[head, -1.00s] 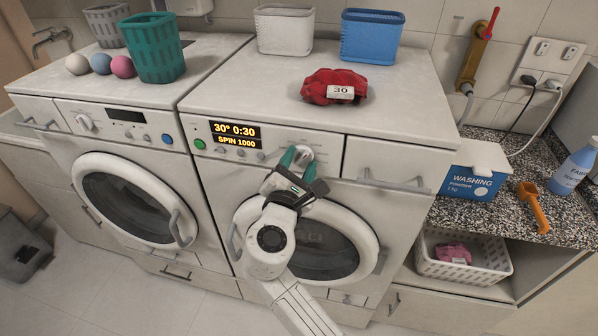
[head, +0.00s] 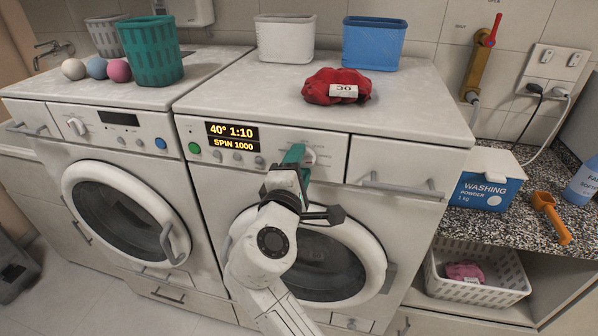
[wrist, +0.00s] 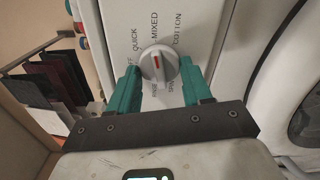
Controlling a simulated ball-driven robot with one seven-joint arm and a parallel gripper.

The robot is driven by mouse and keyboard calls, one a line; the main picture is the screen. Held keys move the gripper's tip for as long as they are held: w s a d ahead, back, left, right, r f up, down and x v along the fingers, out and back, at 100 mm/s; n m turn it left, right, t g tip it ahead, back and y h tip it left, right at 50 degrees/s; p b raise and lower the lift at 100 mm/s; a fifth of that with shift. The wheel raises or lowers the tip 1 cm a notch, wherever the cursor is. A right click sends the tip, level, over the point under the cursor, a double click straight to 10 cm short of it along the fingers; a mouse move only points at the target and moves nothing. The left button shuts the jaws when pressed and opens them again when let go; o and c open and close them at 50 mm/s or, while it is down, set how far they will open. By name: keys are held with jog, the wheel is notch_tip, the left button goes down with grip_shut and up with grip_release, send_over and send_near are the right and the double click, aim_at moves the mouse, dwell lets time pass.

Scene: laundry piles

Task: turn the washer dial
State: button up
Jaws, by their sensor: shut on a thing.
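The washer dial (wrist: 157,66) is a round grey-white knob on the right washer's front panel, also partly visible in the head view (head: 310,155). Its red mark points up towards MIXED in the wrist view, with QUICK and COTTON to either side. My gripper (wrist: 158,76) has its teal fingers on both sides of the dial and is shut on it; the gripper (head: 298,155) hides part of the dial in the head view. The washer display (head: 232,136) reads 40° 1:10, SPIN 1000.
A red cloth tagged 30 (head: 337,86), a white basket (head: 285,38) and a blue basket (head: 374,43) are on the washer top. A drawer handle (head: 400,186) sticks out right of the dial. A washing powder box (head: 487,180) stands on the counter.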

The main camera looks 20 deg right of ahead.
dwell(0.3)
jog(key=o, duration=1)
jog(key=b+v, duration=0.1)
jog(key=v, duration=0.9)
jog(key=shift+s+a, duration=0.2)
jog(key=shift+s, duration=0.15)
jog(key=shift+f, duration=0.1)
